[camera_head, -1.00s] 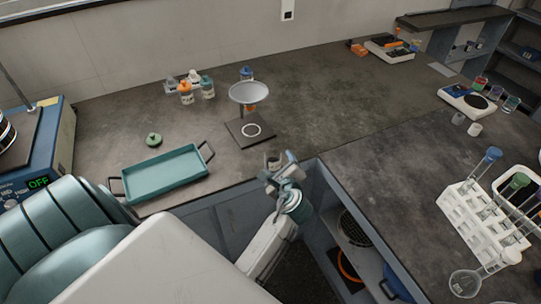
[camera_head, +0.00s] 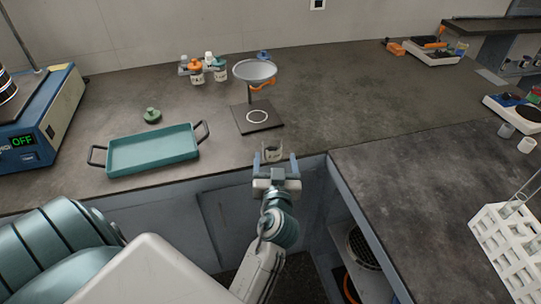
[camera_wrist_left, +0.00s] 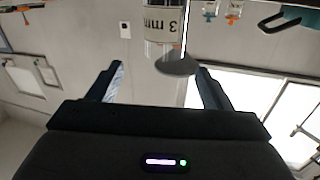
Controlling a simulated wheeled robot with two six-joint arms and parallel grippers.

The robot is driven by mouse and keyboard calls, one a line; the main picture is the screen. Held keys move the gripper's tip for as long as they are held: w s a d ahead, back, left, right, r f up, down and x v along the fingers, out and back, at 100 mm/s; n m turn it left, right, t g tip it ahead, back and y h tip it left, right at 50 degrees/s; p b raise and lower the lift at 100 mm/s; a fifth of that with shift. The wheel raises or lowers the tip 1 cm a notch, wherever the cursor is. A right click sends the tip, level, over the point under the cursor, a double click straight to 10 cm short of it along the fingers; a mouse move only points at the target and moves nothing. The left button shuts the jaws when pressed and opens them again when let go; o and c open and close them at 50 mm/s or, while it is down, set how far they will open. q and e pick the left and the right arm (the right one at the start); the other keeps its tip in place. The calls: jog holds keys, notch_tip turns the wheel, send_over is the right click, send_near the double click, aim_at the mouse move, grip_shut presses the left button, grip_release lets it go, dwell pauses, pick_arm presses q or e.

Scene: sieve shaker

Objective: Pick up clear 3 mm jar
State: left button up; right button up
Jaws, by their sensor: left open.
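The clear 3 mm jar (camera_head: 272,152) stands at the front edge of the counter, small in the head view. My left gripper (camera_head: 275,162) is open and empty, at the counter edge just in front of the jar. In the left wrist view its fingers (camera_wrist_left: 158,72) point toward the jar, which lies between their lines and appears beyond the tips. My right gripper is not in view.
A teal tray (camera_head: 152,154) with handles and a green-knobbed item (camera_head: 152,116) lie to the left. A stand with a grey dish (camera_head: 254,71) is behind the jar. Several small bottles (camera_head: 196,74) stand at the back. A white tube rack (camera_head: 508,248) is at right.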

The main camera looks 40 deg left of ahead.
aim_at(272, 135)
pick_arm(q)
jog(key=shift+w+a+r+n, duration=0.1)
jog(key=shift+w+a+n, duration=0.1)
jog(key=shift+n, duration=0.2)
jog(key=p+x, duration=0.1)
jog(key=x, duration=0.4)
jog(key=shift+a+p, duration=0.1)
jog(key=shift+p, duration=0.25)
jog(key=shift+f+p+x, duration=0.2)
jog(key=shift+p+x, duration=0.35)
jog(key=shift+x, duration=0.75)
jog(key=shift+f+p+x, duration=0.15)
jog(key=shift+p+x, duration=0.35)
jog(key=shift+x, duration=0.75)
jog(key=shift+s+a, duration=0.15)
jog(key=c, duration=1.1)
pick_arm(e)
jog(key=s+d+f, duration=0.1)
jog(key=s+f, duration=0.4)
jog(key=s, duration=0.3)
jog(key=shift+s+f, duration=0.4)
pick_arm(q)
jog(key=shift+r, duration=0.1)
